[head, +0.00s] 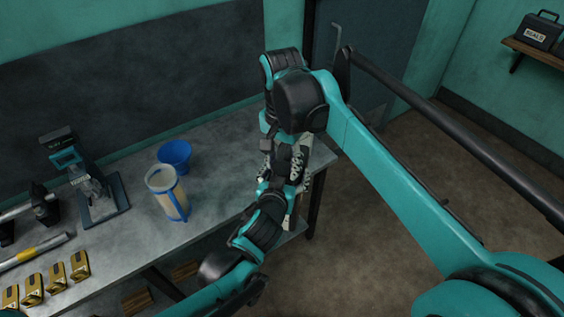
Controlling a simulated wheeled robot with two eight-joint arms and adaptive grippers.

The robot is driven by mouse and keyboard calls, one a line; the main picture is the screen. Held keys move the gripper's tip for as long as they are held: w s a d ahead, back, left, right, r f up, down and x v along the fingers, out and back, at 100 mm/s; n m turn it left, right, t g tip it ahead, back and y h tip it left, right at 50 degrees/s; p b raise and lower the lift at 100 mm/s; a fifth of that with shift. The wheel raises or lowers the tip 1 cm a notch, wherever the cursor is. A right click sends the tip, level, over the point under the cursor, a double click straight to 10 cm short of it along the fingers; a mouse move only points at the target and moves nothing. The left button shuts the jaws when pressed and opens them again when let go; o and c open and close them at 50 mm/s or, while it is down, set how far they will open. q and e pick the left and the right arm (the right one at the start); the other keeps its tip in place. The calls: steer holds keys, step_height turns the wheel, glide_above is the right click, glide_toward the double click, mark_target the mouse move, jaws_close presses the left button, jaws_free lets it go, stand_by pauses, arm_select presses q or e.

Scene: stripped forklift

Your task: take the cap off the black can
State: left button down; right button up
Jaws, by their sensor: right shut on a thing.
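My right gripper (284,168) is over the right end of the workbench, pointing down, its pale fingers on either side of a dark thing. It is shut on that dark thing; whether this is the black can or its cap I cannot tell, as the fingers and wrist cover most of it. My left gripper (276,188) reaches up from below and meets the right one at the same spot. Its fingers are mostly hidden, so its opening does not show.
The grey workbench (135,225) holds a blue cup (175,155), a pale blue-edged container (165,190), a small stand (100,205), a dark upright item (45,207) and several yellow boxes (56,277). Open floor (370,230) lies to the right.

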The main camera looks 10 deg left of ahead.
steer(key=shift+a, duration=0.45)
steer(key=n, duration=0.5)
steer(key=shift+a+n, duration=0.1)
steer(key=shift+n, duration=0.3)
steer(key=n, duration=0.4)
steer(key=shift+s, duration=0.2)
steer(key=n, duration=0.3)
steer(key=shift+s+n, duration=0.15)
steer(key=shift+n, duration=0.15)
steer(key=o, duration=1.3)
steer(key=shift+c, duration=0.2)
steer(key=shift+d, duration=0.2)
